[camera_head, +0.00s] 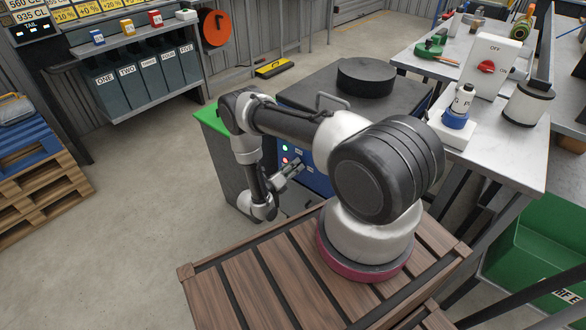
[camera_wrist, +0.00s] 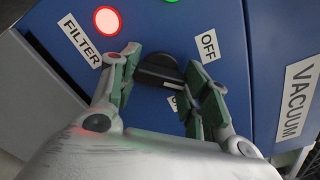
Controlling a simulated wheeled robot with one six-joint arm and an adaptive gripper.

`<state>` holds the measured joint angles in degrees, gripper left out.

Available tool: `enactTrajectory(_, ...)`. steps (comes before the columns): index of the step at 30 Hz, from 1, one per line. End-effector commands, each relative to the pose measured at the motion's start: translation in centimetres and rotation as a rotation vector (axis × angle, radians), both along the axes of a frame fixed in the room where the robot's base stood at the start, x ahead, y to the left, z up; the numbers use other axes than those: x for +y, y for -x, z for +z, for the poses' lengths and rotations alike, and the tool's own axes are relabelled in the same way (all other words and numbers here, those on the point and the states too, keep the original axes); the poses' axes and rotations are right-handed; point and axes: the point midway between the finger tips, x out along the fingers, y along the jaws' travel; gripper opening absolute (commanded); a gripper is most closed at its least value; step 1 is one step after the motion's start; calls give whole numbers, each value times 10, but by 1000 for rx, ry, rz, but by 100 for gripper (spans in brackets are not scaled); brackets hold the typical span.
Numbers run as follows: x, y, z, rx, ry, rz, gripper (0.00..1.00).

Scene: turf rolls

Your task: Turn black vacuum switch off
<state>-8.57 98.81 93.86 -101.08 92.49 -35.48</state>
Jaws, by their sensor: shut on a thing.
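The black vacuum switch (camera_wrist: 158,73) sits on the blue front panel (camera_wrist: 240,75) in the wrist view. My gripper (camera_wrist: 166,60) has one finger on each side of the switch and is shut on it. The "OFF" label (camera_wrist: 208,46) is above and to the right of the switch. A second label below it is mostly hidden by the right finger. The switch's bar lies roughly across the picture; which label it points to I cannot tell. In the head view my gripper (camera_head: 297,166) is at the blue panel, and the switch is hidden there.
A round red light (camera_wrist: 107,20) glows beside the "FILTER" label (camera_wrist: 80,40). A "VACUUM" label (camera_wrist: 297,98) is at the right. In the head view, a grey bench (camera_head: 510,150) holds a white box with a red switch (camera_head: 486,66). Open floor (camera_head: 130,200) lies left.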

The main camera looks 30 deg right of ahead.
Motion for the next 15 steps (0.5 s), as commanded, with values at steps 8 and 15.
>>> enactTrajectory(8,1,0,0,244,87,2,22)
enactTrajectory(15,1,0,0,442,159,3,22)
